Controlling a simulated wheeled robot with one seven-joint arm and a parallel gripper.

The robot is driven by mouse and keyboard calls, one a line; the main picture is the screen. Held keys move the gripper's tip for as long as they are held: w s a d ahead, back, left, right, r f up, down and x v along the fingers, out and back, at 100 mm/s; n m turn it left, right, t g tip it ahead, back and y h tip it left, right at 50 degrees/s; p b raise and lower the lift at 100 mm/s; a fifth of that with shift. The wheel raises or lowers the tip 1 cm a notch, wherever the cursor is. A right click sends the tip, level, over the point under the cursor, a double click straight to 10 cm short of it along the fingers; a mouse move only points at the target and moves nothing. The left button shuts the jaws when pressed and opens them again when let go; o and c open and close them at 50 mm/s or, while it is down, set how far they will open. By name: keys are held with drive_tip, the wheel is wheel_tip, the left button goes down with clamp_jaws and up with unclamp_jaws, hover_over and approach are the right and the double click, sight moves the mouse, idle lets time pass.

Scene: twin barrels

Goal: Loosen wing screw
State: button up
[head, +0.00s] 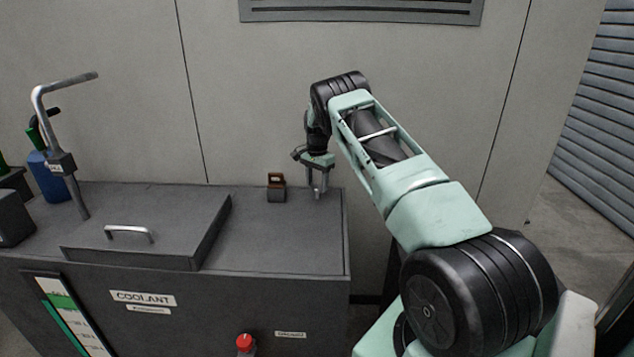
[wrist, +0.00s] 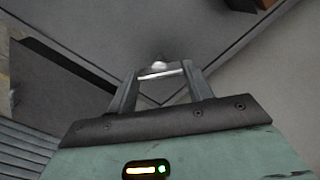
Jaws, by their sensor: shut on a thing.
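The wing screw (wrist: 160,70) shows in the wrist view as a small, pale metal piece with a bright crossbar and a rounded knob beyond it. My gripper (wrist: 161,76) has its two fingers on either side of this crossbar and is shut on it. In the head view, my gripper (head: 318,192) points down at the back right corner of the dark coolant tank's top (head: 270,235). The screw is too small and too covered by the fingers to make out clearly there.
A small dark block with a brown top (head: 276,187) stands just left of my gripper. A raised lid with a handle (head: 128,233), a bent metal pipe (head: 68,170) and a blue bottle (head: 48,176) are farther left. The wall (head: 250,100) is close behind. A red cap (head: 245,342) is in front.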

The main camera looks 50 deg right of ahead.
drive_tip(key=n, duration=0.7)
drive_tip(key=shift+f, duration=0.1)
drive_tip(key=n, duration=0.7)
drive_tip(key=shift+s+n, duration=0.1)
drive_tip(key=shift+n, duration=0.2)
drive_tip(key=n, duration=1)
drive_tip(key=shift+f, duration=0.1)
drive_tip(key=shift+n, duration=0.4)
drive_tip(key=o, duration=1)
